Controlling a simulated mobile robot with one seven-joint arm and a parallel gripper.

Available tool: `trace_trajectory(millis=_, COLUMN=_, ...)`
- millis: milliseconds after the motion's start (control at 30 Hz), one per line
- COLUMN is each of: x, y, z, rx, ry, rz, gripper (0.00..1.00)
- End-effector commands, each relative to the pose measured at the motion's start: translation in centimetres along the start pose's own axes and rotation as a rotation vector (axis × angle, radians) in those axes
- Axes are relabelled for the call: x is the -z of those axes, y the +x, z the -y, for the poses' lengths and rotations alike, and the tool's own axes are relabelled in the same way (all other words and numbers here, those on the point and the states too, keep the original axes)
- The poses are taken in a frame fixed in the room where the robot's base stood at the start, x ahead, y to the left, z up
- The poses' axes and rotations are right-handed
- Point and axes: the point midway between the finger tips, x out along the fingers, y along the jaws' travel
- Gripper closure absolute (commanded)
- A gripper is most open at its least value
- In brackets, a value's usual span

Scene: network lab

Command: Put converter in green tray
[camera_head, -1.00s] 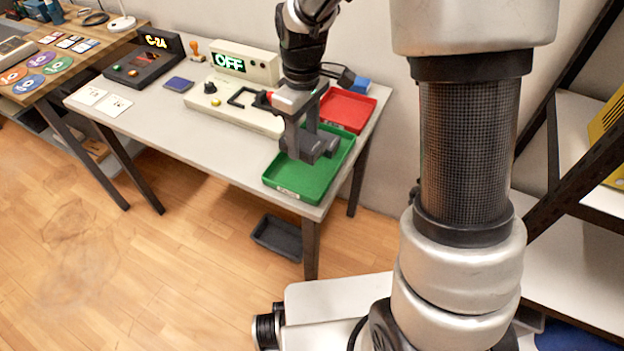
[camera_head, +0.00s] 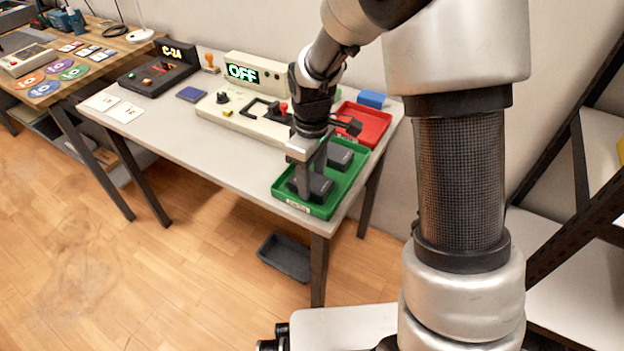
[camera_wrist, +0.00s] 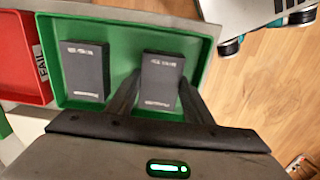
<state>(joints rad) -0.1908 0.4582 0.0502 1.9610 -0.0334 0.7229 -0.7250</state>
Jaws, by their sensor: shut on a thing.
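The green tray (camera_head: 283,195) sits at the right front of the white table; its rim and wall also show in the wrist view (camera_wrist: 120,105). My gripper (camera_head: 308,188) is over the tray's near part, pointing down. It is shut on a dark grey box-shaped converter (camera_head: 318,184), which shows between the two fingers in the wrist view (camera_wrist: 161,80). The converter is inside the tray's outline; I cannot tell whether it touches the tray floor. A second similar dark box (camera_head: 340,157) lies in the tray's far part, apart from the held one, also in the wrist view (camera_wrist: 84,70).
A red tray (camera_head: 372,127) marked FAIL adjoins the green one at the back, with a blue block (camera_head: 371,99) behind it. A beige tester (camera_head: 245,115) with an OFF display (camera_head: 243,73) stands left. A dark bin (camera_head: 286,256) is on the floor.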

Motion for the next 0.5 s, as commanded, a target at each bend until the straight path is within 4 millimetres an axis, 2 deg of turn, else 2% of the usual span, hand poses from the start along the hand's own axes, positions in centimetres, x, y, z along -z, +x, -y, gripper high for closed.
trace_trajectory(millis=233, x=0.02, y=0.18, z=-0.03, rx=0.0, ry=0.001, rz=-0.001, gripper=0.83)
trace_trajectory(millis=267, x=0.0, y=0.21, z=-0.01, rx=0.0, ry=0.001, rz=0.0, gripper=0.52)
trace_trajectory(millis=300, x=0.01, y=0.13, z=-0.01, rx=0.0, ry=0.001, rz=0.0, gripper=0.45)
trace_trajectory(millis=367, x=0.0, y=0.13, z=-0.01, rx=0.0, ry=0.001, rz=0.0, gripper=0.35)
trace_trajectory(millis=500, x=0.01, y=0.12, z=-0.01, rx=0.0, ry=0.001, rz=0.0, gripper=0.35)
